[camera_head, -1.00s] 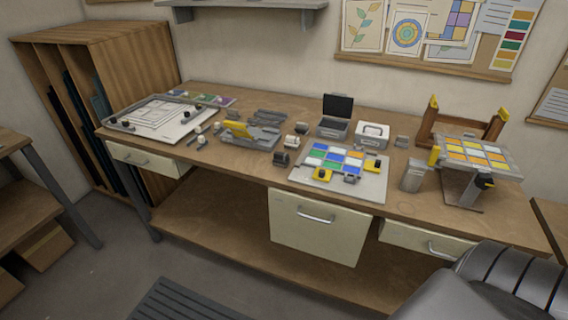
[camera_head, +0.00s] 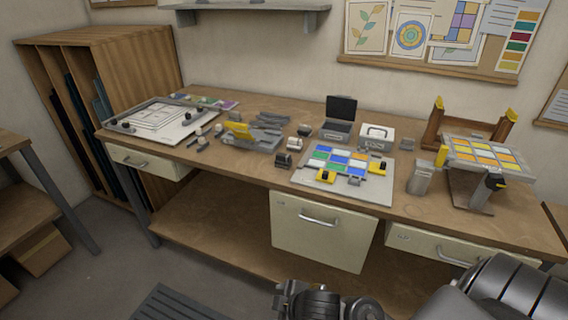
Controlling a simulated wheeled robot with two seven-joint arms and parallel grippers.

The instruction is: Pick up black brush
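I cannot make out a black brush for certain. Small dark thin items (camera_head: 202,146) lie on the workbench (camera_head: 240,168), right of the white drawing board (camera_head: 160,120), too small to identify. A grey holder with a yellow piece (camera_head: 240,130) stands right of them. Dark links of my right arm (camera_head: 335,305) show at the bottom edge, well in front of the bench and apart from everything on it. I see no gripper fingers on it. My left gripper is not in view.
A panel of coloured glass tiles (camera_head: 342,160) lies mid-bench. A dark open-lidded box (camera_head: 338,120) and a white case (camera_head: 376,137) stand behind it. A tilted tile stand (camera_head: 484,155) is at the right. A wooden rack (camera_head: 120,62) stands left.

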